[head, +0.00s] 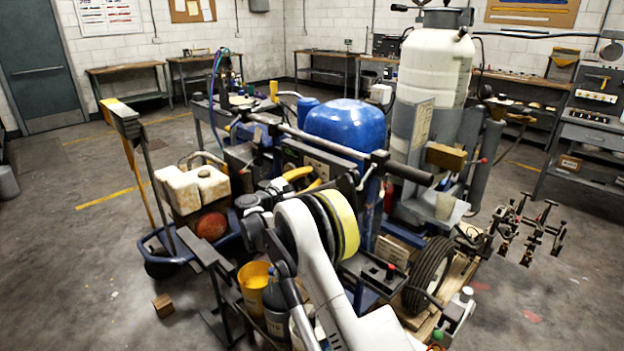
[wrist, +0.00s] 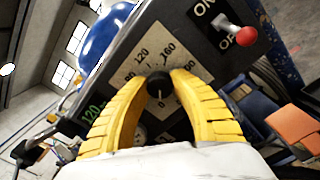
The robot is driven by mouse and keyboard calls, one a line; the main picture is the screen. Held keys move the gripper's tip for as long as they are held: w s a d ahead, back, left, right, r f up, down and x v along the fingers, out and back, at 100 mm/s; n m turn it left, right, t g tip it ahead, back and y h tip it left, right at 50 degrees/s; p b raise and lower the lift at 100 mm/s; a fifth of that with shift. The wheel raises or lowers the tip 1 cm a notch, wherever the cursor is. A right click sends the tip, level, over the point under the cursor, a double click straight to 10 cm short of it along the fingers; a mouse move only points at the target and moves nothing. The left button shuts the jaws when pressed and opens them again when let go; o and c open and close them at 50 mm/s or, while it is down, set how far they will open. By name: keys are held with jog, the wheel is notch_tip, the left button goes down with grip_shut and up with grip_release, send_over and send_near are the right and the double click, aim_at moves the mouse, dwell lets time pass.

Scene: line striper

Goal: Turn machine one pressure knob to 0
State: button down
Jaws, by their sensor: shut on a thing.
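The pressure knob (wrist: 159,85) is a small black knob with a light pointer line, on a pale dial plate (wrist: 178,48) printed with numbers such as 120, 160 and 0. In the wrist view the pointer line lies toward the 0 below the knob. My gripper (wrist: 159,88) has yellow ribbed fingers, one on each side of the knob, shut on it.
A red-tipped toggle switch (wrist: 243,36) with ON/OFF lettering sits right of the dial. The machine carries a blue tank (head: 345,122) and a black-gripped handlebar (head: 408,173). A yellow bucket (head: 254,275) stands by my arm. Open floor lies at left.

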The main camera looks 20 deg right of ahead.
dwell(0.3)
jog(key=c, duration=1.1)
grip_release()
jog(key=shift+o, duration=0.2)
jog(key=shift+a, duration=0.1)
jog(key=v, duration=1.1)
jog(key=shift+s+a, duration=0.2)
jog(key=shift+a, duration=0.15)
